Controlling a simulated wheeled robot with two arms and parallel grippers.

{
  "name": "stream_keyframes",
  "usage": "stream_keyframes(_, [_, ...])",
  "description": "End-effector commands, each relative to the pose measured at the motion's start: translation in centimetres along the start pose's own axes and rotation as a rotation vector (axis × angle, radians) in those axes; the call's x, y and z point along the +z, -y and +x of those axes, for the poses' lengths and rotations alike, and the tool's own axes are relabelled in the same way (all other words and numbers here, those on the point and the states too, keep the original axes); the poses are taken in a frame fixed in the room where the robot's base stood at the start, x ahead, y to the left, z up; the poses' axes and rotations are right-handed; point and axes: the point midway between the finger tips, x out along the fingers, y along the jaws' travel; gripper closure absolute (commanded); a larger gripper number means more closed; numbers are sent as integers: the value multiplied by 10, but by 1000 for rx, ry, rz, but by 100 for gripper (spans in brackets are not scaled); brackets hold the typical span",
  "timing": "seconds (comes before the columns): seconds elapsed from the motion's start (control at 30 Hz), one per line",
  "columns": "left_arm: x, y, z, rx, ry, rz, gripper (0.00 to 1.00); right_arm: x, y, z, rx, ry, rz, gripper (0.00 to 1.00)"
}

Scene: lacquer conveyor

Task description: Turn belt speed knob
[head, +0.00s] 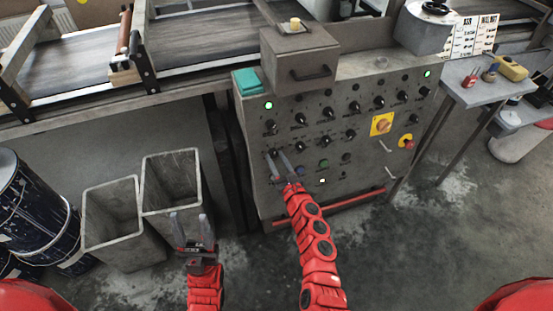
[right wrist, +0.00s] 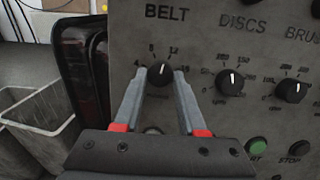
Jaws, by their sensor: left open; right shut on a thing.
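The belt speed knob (right wrist: 160,75) is a black dial with a white pointer line, under the word BELT in the right wrist view. Its pointer is near straight up, between the marks 8 and 12. My right gripper (right wrist: 162,78) has its two grey fingers on either side of this knob, shut on it. In the head view my right gripper (head: 280,160) reaches the lower left of the grey control panel (head: 350,170), and its fingers partly cover the knob. My left gripper (head: 191,228) is open and empty, low in front of the grey bins, away from the panel.
Other knobs sit beside it, such as the DISCS knob (right wrist: 229,82). A green button (right wrist: 257,146) is below right. Two open grey bins (head: 110,203) stand left of the panel. A grey box (head: 300,65) sits on the panel's top. A side table (head: 480,92) stands to the right.

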Motion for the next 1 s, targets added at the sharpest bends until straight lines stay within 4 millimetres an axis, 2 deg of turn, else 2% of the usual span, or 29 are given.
stream_keyframes(1.0, [0,0,0,0,0,0,50,3,3,0,163,-60,-950,100])
